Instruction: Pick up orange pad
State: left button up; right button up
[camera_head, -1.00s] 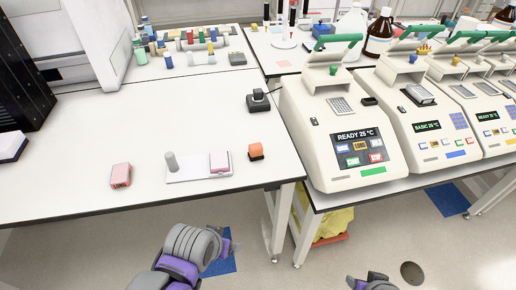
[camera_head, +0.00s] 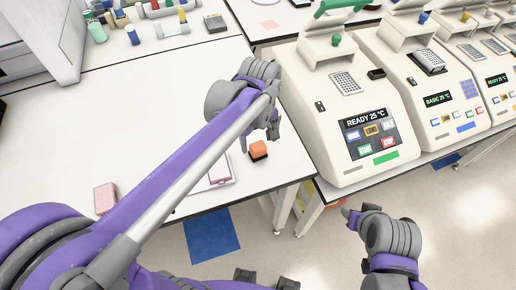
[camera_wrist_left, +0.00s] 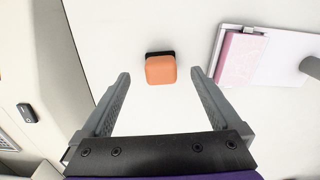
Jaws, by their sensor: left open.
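The orange pad (camera_head: 258,149) is a small orange block with a dark base, lying on the white table near its front right edge. In the left wrist view the orange pad (camera_wrist_left: 161,69) lies ahead of and between the two spread fingers, touching neither. My left gripper (camera_head: 259,141) is open and empty, above the table at the pad; its fingers also show in the left wrist view (camera_wrist_left: 159,82). My right gripper (camera_head: 350,215) is low at the right, in front of the table and over the floor; its fingers are too small to read.
A white plate (camera_head: 222,182) with a pink pad is left of the orange pad, partly behind my left arm. A pink block (camera_head: 106,198) lies farther left. A thermal cycler (camera_head: 345,130) stands close on the right. Bottles and tubes fill the table's back.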

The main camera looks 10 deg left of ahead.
aim_at(258, 146)
pick_arm(q)
jog(key=f, duration=0.6)
jog(key=shift+w+a, duration=0.25)
jog(key=shift+r, duration=0.1)
jog(key=c, duration=1.5)
notch_tip(258, 146, up, 10)
jog(key=shift+r, duration=0.1)
